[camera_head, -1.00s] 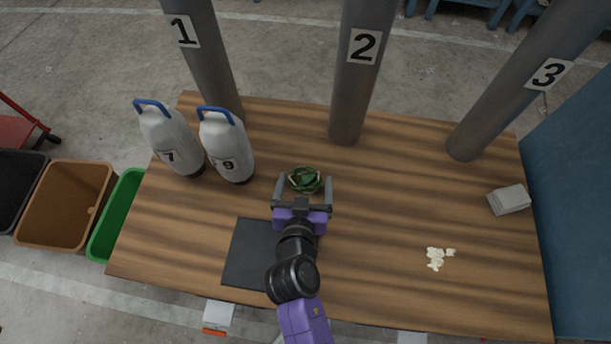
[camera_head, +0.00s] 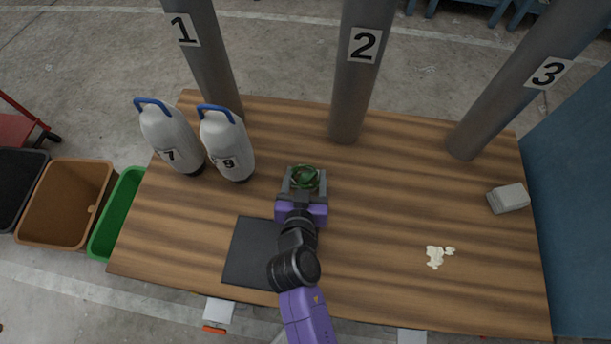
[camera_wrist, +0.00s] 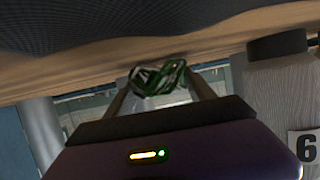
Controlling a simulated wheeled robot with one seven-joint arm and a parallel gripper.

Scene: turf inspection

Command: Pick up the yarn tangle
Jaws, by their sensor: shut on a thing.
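The yarn tangle (camera_head: 306,178) is a small loose clump of green and white strands near the middle of the table. My gripper (camera_head: 305,177) is shut on it, with one finger on each side of the tangle. In the wrist view the tangle (camera_wrist: 157,78) sits between the tips of the two fingers (camera_wrist: 158,85). I cannot tell whether the tangle touches the table or is just above it.
Two white jugs, 7 (camera_head: 173,140) and 9 (camera_head: 227,147), stand left of my gripper. Grey pillars 1 (camera_head: 208,70), 2 (camera_head: 354,90) and 3 (camera_head: 510,90) rise at the back. A dark mat (camera_head: 247,253), cream crumbs (camera_head: 435,257) and a grey stack (camera_head: 508,198) lie on the wooden table (camera_head: 400,190).

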